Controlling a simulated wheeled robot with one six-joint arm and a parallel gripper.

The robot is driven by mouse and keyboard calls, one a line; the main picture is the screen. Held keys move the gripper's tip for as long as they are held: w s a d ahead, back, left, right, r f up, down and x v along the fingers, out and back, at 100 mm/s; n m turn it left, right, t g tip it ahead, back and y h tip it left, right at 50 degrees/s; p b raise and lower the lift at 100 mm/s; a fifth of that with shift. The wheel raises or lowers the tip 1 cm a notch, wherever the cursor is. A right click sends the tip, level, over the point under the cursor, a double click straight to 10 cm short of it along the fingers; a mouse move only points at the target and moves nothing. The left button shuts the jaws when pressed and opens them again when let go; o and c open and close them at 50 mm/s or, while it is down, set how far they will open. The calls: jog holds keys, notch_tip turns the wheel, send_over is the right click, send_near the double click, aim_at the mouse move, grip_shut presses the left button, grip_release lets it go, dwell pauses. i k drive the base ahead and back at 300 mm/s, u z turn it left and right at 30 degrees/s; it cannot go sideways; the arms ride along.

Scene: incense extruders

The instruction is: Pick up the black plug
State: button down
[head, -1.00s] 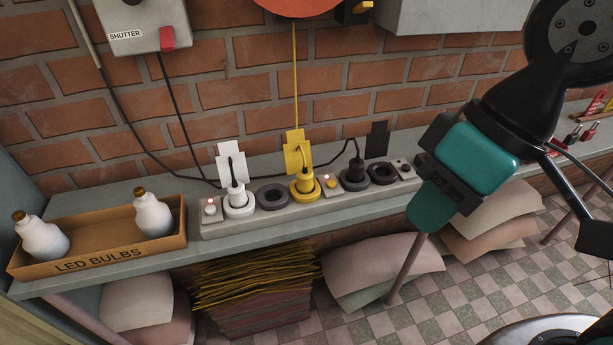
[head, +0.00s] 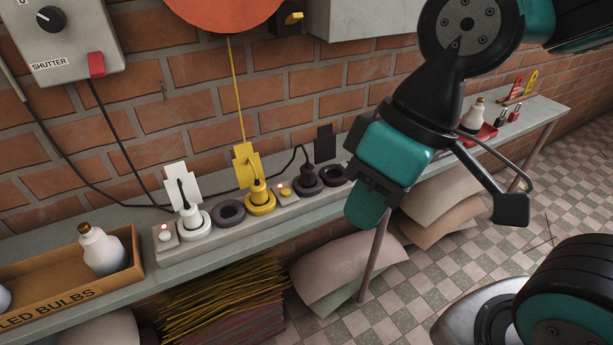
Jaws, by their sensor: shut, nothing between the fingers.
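The black plug (head: 308,177) sits upright in a dark round socket of the grey power strip (head: 180,247), towards its right end. Its black cord (head: 284,168) runs left along the wall side, partly hidden behind the yellow plug. My gripper (head: 368,208) is shut and empty. It hangs to the right of the black plug, apart from it in the picture, and covers the strip's right end. A yellow plug (head: 257,188) and a white plug (head: 189,213) stand in sockets further left.
The strip lies on a narrow grey shelf (head: 110,303) against a brick wall. A dark card (head: 325,143) stands behind the plug. An empty dark socket (head: 230,212) lies between the white and yellow plugs. A cardboard LED bulbs box (head: 128,285) is at left, a red tray (head: 485,135) at right.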

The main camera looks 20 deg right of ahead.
aim_at(308, 179)
jog(key=k, duration=0.5)
jog(key=z, duration=0.8)
jog(key=i, duration=0.9)
jog(key=u, duration=1.65)
